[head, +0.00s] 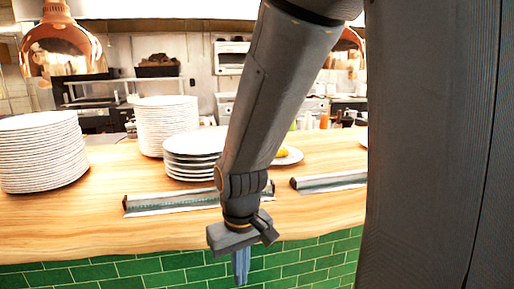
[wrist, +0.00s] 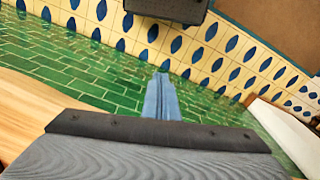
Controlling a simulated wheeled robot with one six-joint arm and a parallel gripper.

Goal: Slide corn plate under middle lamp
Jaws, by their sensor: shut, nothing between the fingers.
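In the head view, a white plate (head: 290,156) with something yellow on it, likely the corn plate, shows partly behind my arm on the wooden counter. My gripper (head: 241,278) hangs in front of the counter's green tiled face, fingers pointing down, shut and empty. In the wrist view the closed blue-grey fingers (wrist: 161,100) have nothing between them. A copper lamp (head: 62,48) hangs at the upper left. Another copper lamp (head: 347,45) is partly hidden behind my arm at the right. I cannot tell which lamp is the middle one.
Stacks of white plates stand on the counter (head: 100,215): a tall left stack (head: 40,155), a tall rear stack (head: 166,125) and a shorter stack (head: 190,160). Ticket rails (head: 170,203) and (head: 330,182) lie along the front. My arm hides part of the counter.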

